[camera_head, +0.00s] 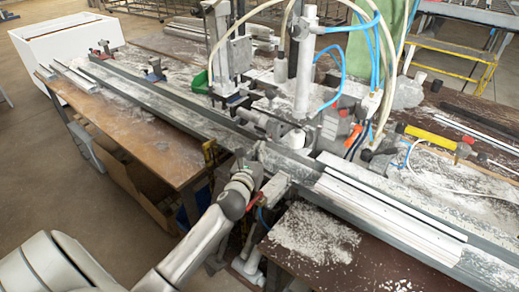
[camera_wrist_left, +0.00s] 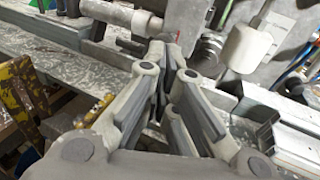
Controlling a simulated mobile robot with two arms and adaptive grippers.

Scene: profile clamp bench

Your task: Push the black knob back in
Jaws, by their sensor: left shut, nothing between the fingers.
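My left gripper (camera_head: 250,158) is at the front edge of the clamp bench, just below the machine's clamp area. In the left wrist view its fingers (camera_wrist_left: 162,46) are shut with nothing between them. A dark, round, knob-like part (camera_wrist_left: 208,50) shows just right of the fingertips in that view, apart from them. I cannot tell for certain whether it is the black knob or how far it sticks out. In the head view the machine and my gripper crowd this area, and I cannot pick the knob out clearly. My right gripper is not in view.
A white cylinder (camera_wrist_left: 246,48) is right of the dark part. A long metal rail (camera_head: 165,98) runs across the bench, with white profiles (camera_head: 390,215) at right. The upright machine (camera_head: 305,70) with blue hoses stands behind my gripper. Brown tabletop (camera_head: 125,135) is left.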

